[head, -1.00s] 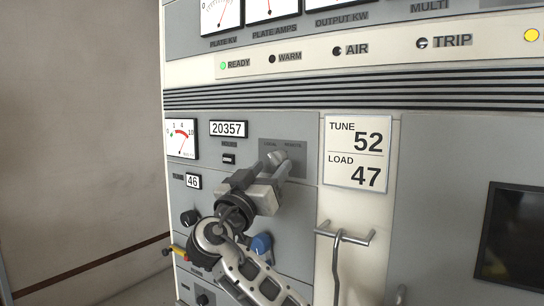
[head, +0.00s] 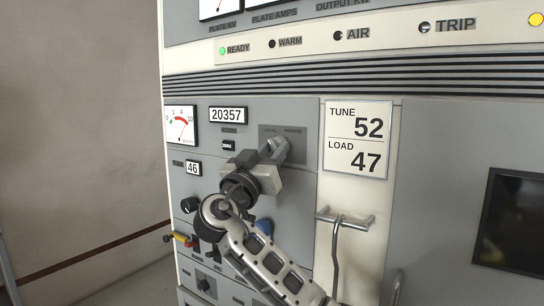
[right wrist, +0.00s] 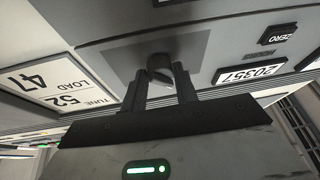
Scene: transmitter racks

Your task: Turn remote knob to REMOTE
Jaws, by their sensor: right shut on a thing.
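The remote knob (right wrist: 160,66) is a small dark knob on a grey plate, seen upside down in the right wrist view. My right gripper (right wrist: 161,82) is shut on it, one finger on each side. In the head view my right gripper (head: 277,149) reaches up to the plate marked LOCAL and REMOTE (head: 296,132), and its fingers hide the knob. I cannot tell which mark the knob points to. My left gripper is not in view.
The 20357 counter (head: 227,115) is left of the plate and the TUNE/LOAD card (head: 357,139) is right of it. A blue knob (head: 264,227) is partly behind my arm. A metal handle with a hanging hook (head: 341,222) juts out at lower right.

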